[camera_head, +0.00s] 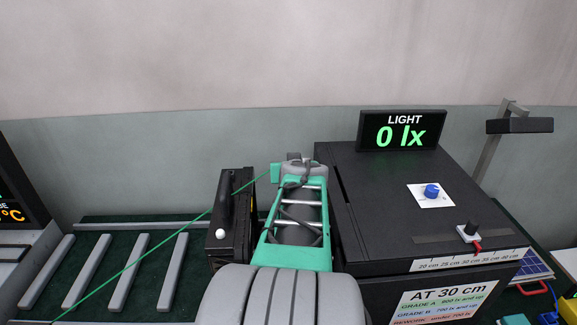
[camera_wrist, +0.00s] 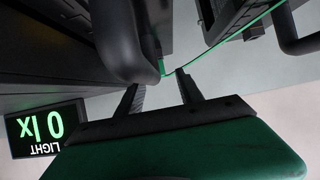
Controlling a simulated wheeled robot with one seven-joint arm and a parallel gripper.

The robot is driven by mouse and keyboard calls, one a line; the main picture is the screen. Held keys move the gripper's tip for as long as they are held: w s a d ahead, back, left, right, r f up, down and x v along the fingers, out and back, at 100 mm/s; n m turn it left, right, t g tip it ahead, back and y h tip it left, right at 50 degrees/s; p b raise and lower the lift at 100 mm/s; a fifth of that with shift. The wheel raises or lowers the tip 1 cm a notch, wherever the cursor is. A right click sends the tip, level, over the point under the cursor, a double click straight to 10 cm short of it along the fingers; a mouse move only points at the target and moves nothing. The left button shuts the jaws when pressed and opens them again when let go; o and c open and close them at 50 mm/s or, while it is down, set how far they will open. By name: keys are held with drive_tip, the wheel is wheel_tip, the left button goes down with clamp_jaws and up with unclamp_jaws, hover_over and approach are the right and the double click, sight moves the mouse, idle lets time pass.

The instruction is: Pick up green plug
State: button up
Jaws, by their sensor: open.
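A thin green cable (camera_head: 150,257) rises from the lower left to the far end of my arm. A plug body at its end cannot be made out for certain in the head view. In the wrist view the green cable (camera_wrist: 235,35) comes down from the upper right to a small green piece (camera_wrist: 163,70), which may be part of the plug and is partly hidden by a thick black bar. My gripper (camera_wrist: 157,80) has its two dark fingers apart, with this green piece just beyond the tips. No object shows clamped between them. My arm hides the fingers in the head view.
A black housing with a handle (camera_head: 225,200) stands left of my arm. A large black test box (camera_head: 370,180) with a blue knob (camera_head: 431,191) and a light display (camera_head: 401,131) reading 0 lx is close on the right.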

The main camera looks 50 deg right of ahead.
drive_tip(key=x, duration=0.2)
drive_tip(key=p+x, duration=0.1)
drive_tip(key=x, duration=0.1)
drive_tip(key=shift+w+d+r, duration=0.2)
drive_tip(key=shift+d+r, duration=0.05)
drive_tip(key=shift+d, duration=0.15)
drive_tip(key=shift+a, duration=0.1)
clamp_jaws()
